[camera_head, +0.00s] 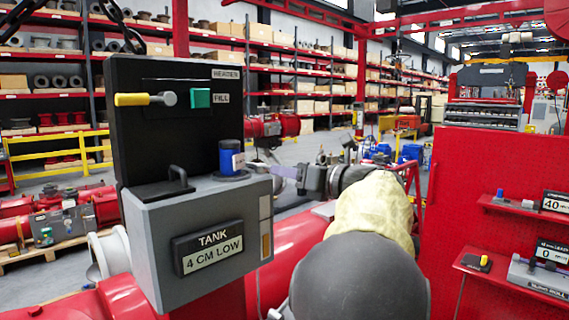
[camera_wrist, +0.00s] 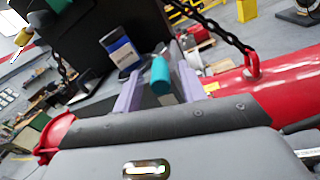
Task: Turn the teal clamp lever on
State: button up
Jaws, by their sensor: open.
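The teal clamp lever (camera_wrist: 161,76) shows in the wrist view as a short rounded teal handle by the grey box. It lies in the picture between the two pale purple fingers of my gripper (camera_wrist: 159,84). The fingers are apart, with a gap on either side of the lever; I cannot tell whether either touches it. In the head view my gripper (camera_head: 288,172) is at the right side of the grey box (camera_head: 220,212), and the lever cannot be made out there. Whether the lever is on or off cannot be told.
A blue-and-white can (camera_head: 232,158) stands on the box, close to my gripper. A black panel (camera_head: 185,140) behind it has a yellow-handled lever (camera_head: 145,99) and a teal square (camera_head: 201,98). A red panel with shelves (camera_head: 495,170) stands right. A chain (camera_wrist: 222,28) hangs nearby.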

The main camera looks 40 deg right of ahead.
jog(key=shift+x, duration=0.8)
grip_shut()
